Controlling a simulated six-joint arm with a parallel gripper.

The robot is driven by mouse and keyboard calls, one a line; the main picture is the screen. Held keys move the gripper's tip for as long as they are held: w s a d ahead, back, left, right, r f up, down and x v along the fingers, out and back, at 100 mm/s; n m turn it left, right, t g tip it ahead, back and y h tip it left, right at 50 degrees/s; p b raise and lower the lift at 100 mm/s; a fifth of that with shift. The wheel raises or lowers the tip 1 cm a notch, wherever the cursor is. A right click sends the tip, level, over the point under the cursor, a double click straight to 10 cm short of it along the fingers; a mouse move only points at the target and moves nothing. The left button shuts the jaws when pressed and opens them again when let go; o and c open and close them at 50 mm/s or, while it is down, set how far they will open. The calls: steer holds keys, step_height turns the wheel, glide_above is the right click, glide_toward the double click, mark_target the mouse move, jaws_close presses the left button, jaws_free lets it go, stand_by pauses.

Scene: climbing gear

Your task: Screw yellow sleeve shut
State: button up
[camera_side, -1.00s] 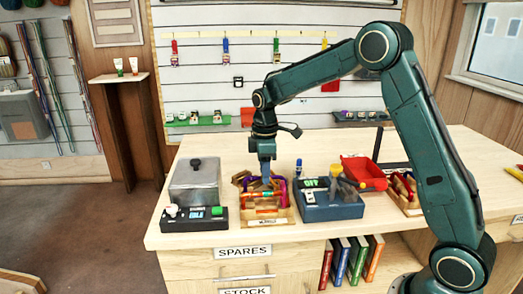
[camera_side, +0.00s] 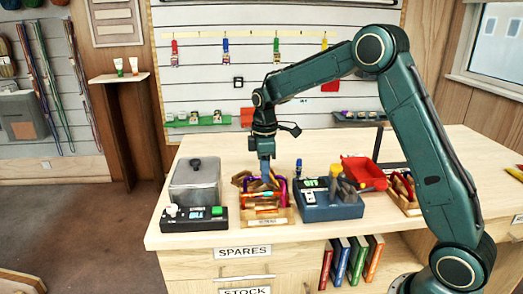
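My gripper (camera_side: 267,181) points down into a small wooden tray (camera_side: 283,215) on the bench. The tray holds a purple carabiner-like loop (camera_side: 283,187) and several orange and tan pieces crowded around my fingertips. The fingertips are small and partly hidden among these pieces, so I cannot tell whether they are shut on anything. I cannot make out a yellow sleeve for certain in the tray.
Left of the tray is a grey lidded container (camera_side: 195,186) behind a black device (camera_side: 193,219) with a green button. Right are a blue box (camera_side: 330,208), a red bin (camera_side: 364,172) and another wooden tray (camera_side: 406,199).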

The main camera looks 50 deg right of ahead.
steer(key=shift+f, duration=1.3)
steer(key=shift+s+a, duration=0.75)
steer(key=shift+a, duration=0.05)
stand_by(0.4)
steer(key=shift+s+a+r, duration=0.1)
steer(key=shift+s+r, duration=0.1)
steer(key=shift+r, duration=0.5)
steer(key=shift+s+r, duration=0.15)
steer(key=shift+r, duration=0.55)
steer(key=shift+w+d, duration=1)
steer(key=shift+w, duration=0.05)
stand_by(0.6)
steer(key=shift+f, duration=1.4)
stand_by(0.5)
